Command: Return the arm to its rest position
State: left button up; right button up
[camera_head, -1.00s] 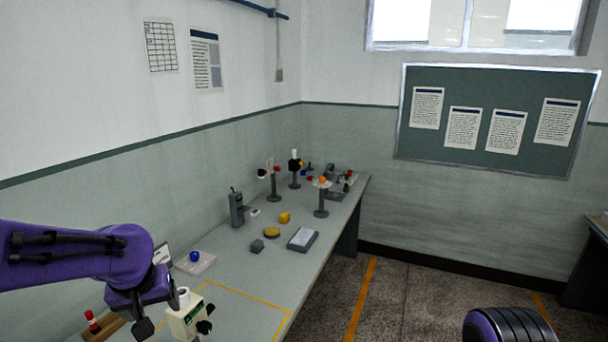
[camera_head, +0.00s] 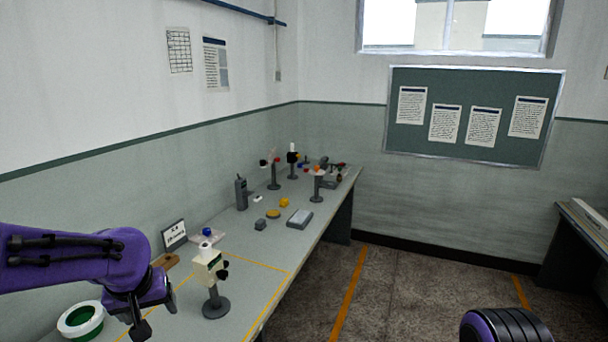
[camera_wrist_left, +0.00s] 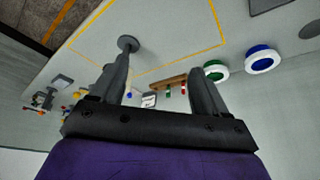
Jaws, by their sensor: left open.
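My left arm reaches in from the left in the head view. Its gripper (camera_head: 140,318) hangs over the near part of the bench, left of a cream winding device on a grey round-based stand (camera_head: 213,303). The left wrist view shows the two fingers (camera_wrist_left: 155,80) spread apart with nothing held between them. The stand's round base (camera_wrist_left: 128,44) shows by one fingertip in that view. A purple and black part of my own body shows at the lower right of the head view; my right gripper is not visible.
A green-centred white ring (camera_head: 80,321) lies near the gripper; a blue-centred ring (camera_wrist_left: 263,59) shows in the wrist view. The wooden rack (camera_head: 166,261) is partly hidden by my arm. Stands and small blocks fill the far bench (camera_head: 246,228). Floor (camera_head: 400,290) right of the bench is clear.

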pick_arm(q)
jog(key=s+d+f+n+h, duration=0.1)
jog(key=s+f, duration=0.3)
jog(key=f, duration=0.8)
jog(key=s+d+f, duration=0.1)
jog(key=s+f, duration=0.2)
jog(key=f, duration=0.9)
jog(key=s+a+f+y, duration=0.1)
jog(key=s+f, duration=0.3)
jog(key=s, duration=0.4)
jog(key=s+a+f+n+g+y, duration=0.1)
jog(key=s+f, duration=0.3)
jog(key=s, duration=0.3)
jog(key=s+a+f+y, duration=0.1)
jog(key=s+f, duration=0.4)
jog(key=s, duration=0.3)
notch_tip(320, 180, down, 13)
jog(key=w+b, duration=0.1)
jog(key=b, duration=1.3)
jog(key=shift+d, duration=0.2)
